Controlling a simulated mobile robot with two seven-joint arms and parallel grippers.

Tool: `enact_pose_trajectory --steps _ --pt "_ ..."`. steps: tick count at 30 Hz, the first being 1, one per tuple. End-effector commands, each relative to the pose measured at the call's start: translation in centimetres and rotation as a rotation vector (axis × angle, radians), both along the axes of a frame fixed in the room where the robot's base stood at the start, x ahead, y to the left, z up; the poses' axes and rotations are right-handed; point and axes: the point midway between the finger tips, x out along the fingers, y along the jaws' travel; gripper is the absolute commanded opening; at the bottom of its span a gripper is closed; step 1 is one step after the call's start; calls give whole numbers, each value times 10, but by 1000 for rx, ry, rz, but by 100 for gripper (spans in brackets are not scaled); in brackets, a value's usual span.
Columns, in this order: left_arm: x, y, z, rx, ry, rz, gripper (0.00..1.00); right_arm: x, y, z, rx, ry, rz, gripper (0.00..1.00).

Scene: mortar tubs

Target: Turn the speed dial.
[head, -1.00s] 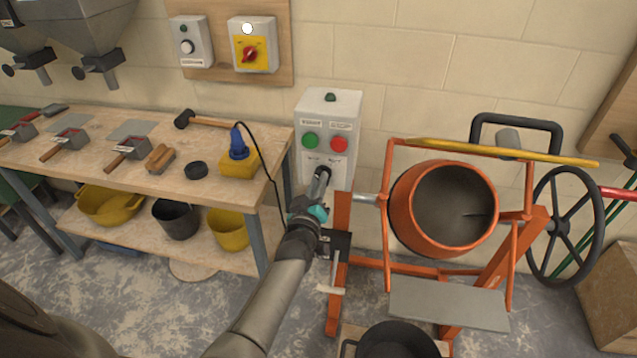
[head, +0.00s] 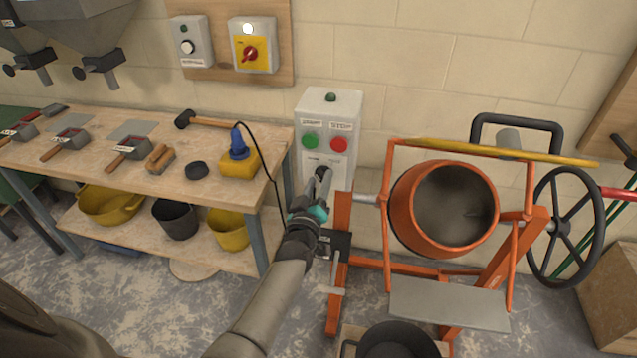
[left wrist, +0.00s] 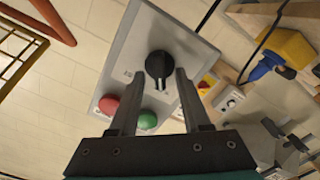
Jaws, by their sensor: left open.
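The speed dial (left wrist: 158,66) is a round black knob on the light grey control box (head: 330,105). In the left wrist view it lies just beyond and between the fingertips of my left gripper (left wrist: 158,78). The fingers are open on either side of its line, and I cannot tell whether they touch it. The box also carries a green button (head: 310,140) and a red button (head: 339,145) above the dial. In the head view my left gripper (head: 322,174) is at the lower part of the box and hides most of the dial. My right gripper is not in view.
An orange mixer (head: 430,250) stands just right of the box, with a black handwheel (head: 563,228). Left is a wooden workbench (head: 100,165) with a yellow-and-blue plug unit (head: 239,160) and its black cable. Two switch boxes (head: 254,46) hang on a wall board.

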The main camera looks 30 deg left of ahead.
Motion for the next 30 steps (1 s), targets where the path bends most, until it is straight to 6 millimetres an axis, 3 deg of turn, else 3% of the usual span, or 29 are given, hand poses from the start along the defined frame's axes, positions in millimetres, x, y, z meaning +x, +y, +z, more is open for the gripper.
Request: enact_pose_trajectory --steps 8,30 --pt "-14 -4 0 -1 2 0 48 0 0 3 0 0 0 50" --pt "-132 -34 0 -1 1 0 48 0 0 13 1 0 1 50"
